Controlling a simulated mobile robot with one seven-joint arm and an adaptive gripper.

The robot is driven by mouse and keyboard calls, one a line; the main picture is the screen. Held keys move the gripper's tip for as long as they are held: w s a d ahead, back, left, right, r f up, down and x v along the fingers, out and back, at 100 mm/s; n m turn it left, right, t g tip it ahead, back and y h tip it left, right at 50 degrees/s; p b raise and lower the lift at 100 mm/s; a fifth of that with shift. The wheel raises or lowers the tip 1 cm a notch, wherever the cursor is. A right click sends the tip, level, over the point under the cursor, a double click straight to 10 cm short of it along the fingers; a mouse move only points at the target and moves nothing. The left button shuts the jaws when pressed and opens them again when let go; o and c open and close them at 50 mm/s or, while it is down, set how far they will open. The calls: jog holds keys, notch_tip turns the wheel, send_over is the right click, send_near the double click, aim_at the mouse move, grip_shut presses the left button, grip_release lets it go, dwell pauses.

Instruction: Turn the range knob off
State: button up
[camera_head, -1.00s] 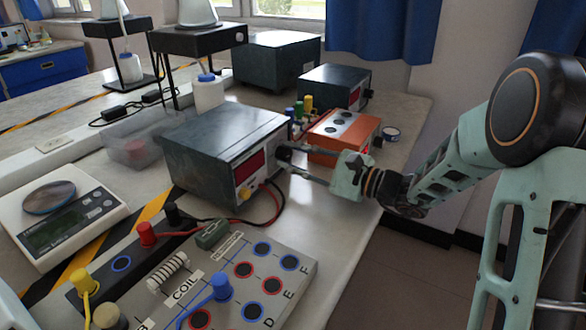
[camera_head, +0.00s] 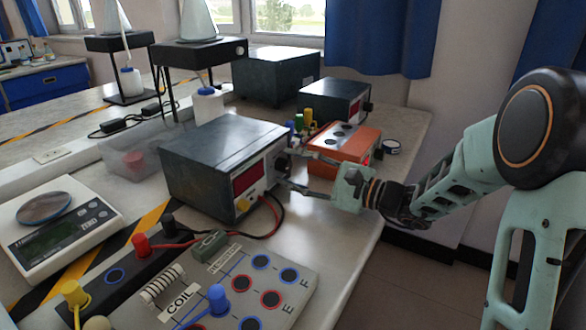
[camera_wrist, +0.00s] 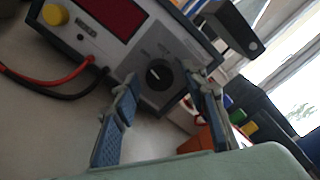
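The range knob (camera_wrist: 159,74) is a round black dial on the grey front panel of a dark meter box (camera_head: 215,150) with a red display (camera_head: 247,177). My gripper (camera_wrist: 165,80) is open in front of this panel, one finger on each side of the knob in the wrist view. Whether the fingers touch the knob is unclear. In the head view my gripper (camera_head: 291,171) reaches in from the right, and its fingertips are close to the panel. The knob is small and hard to make out there.
Red and black leads plug in near a yellow knob (camera_wrist: 55,14) on the same panel. An orange box (camera_head: 345,143) stands just behind the gripper. A circuit board (camera_head: 235,280) and a scale (camera_head: 60,228) are in front. The bench's right edge is near.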

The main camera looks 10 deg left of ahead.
jog(key=v, duration=1.2)
